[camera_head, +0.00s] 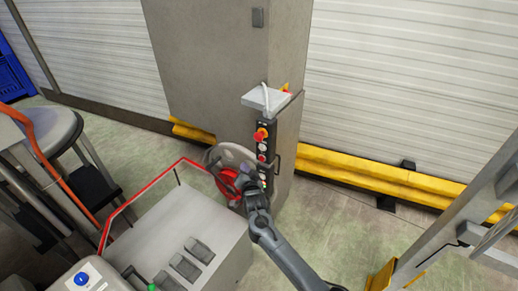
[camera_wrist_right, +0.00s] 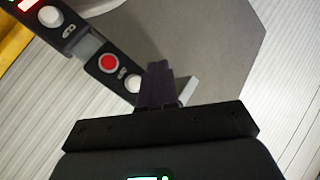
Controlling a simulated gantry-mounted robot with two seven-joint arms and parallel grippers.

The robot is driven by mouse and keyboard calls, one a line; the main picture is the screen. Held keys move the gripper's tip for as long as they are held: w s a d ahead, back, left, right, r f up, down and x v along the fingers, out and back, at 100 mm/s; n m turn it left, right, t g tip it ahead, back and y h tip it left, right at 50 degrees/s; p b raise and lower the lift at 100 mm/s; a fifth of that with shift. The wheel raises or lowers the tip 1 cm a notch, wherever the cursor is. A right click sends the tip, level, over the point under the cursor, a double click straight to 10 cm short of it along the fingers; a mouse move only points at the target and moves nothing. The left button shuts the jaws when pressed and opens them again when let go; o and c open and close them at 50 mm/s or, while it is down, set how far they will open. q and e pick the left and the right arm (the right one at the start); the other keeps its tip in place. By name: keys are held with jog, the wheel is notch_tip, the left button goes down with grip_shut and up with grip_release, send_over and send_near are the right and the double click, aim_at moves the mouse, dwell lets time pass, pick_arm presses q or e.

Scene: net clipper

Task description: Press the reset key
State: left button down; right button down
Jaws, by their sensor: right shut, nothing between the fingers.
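A narrow black control panel (camera_head: 263,152) runs down the front of the grey cabinet post, with a red-and-yellow knob (camera_head: 261,134) near its top. In the right wrist view the panel (camera_wrist_right: 88,45) shows a white button (camera_wrist_right: 50,14), a red button (camera_wrist_right: 108,63) and another white button (camera_wrist_right: 132,83). I cannot read which one is the reset key. My right gripper (camera_head: 245,178) is at the lower part of the panel. Its dark fingers (camera_wrist_right: 155,72) are shut and empty, close beside the lower white button; I cannot tell whether they touch it. My left gripper is not in view.
The grey cabinet (camera_head: 290,130) carries a small sloped shelf (camera_head: 267,99). A red round part (camera_head: 228,182) lies just left of my gripper. A grey machine (camera_head: 185,240) with a red rail stands at lower left. Yellow barriers (camera_head: 375,173) line the wall; floor at right is partly clear.

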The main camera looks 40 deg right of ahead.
aim_at(262, 148)
jog(key=shift+d, duration=0.1)
jog(key=w+d+b, duration=0.2)
jog(key=d+b, duration=0.2)
jog(key=d, duration=0.4)
jog(key=shift+w, duration=0.35)
jog(key=shift+d, duration=0.1)
dwell(1.0)
dwell(0.6)
jog(key=shift+d, duration=0.25)
jog(key=shift+w+d, duration=0.1)
jog(key=shift+d, duration=0.1)
